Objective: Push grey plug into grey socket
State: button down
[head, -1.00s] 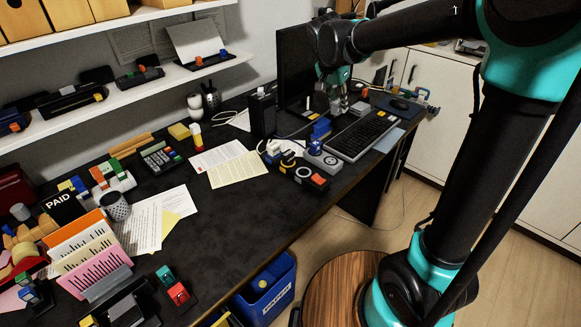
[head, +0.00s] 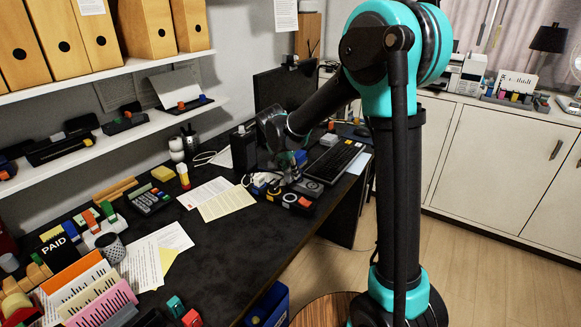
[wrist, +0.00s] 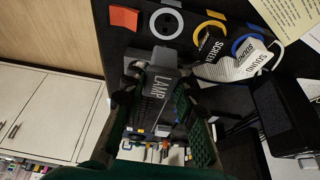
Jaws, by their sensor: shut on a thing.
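The grey plug (wrist: 163,84), marked LAMP, is between the fingers of my gripper (wrist: 158,100) in the wrist view. My gripper is shut on it. The grey-ringed socket (wrist: 166,22) is in the black power strip (wrist: 138,44), just beyond the plug's far end; it looks empty. The plug is apart from the ring in the picture; its height above the strip is hard to tell. In the head view the strip (head: 305,211) lies near the desk's front edge, and my wrist hides much of the gripper and plug.
A SCREEN plug (wrist: 210,50) sits by the yellow ring and a SOUND plug (wrist: 250,56) by the blue ring, close beside. An orange switch (wrist: 123,18) is at the strip's end. The keyboard (head: 335,160) and a black speaker box (head: 243,148) stand nearby. Papers (head: 228,199) lie left.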

jog(key=shift+f, duration=0.15)
jog(key=shift+f, duration=2.75)
jog(key=shift+f, duration=1.2)
jog(key=c, duration=1.1)
grip_release()
jog(key=v, duration=1.2)
jog(key=shift+s+f, duration=0.1)
